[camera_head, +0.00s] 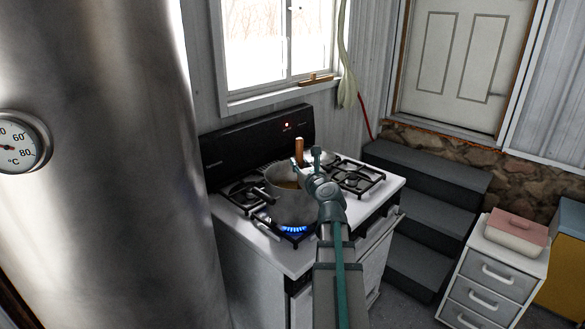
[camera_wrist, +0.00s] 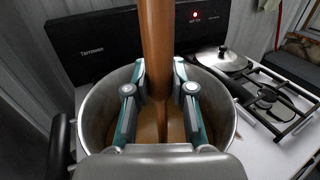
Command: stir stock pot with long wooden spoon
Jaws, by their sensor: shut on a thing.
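The stock pot (camera_head: 289,206) is grey metal and stands on the front left burner of the stove, with a blue flame (camera_head: 294,229) under it. In the wrist view the pot's rim (camera_wrist: 96,101) surrounds brownish liquid (camera_wrist: 178,128). The long wooden spoon (camera_wrist: 157,45) stands roughly upright, its lower end down in the pot; its tip is hidden. The spoon's top (camera_head: 299,150) also shows in the head view. My gripper (camera_wrist: 160,82) is shut on the spoon's handle, above the pot's opening.
The white stove (camera_head: 270,246) has free black grates at the right (camera_head: 362,177). The black backguard (camera_head: 258,137) rises behind the pot. A large metal cylinder (camera_head: 110,180) fills the left. Dark steps (camera_head: 425,215) lie to the right.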

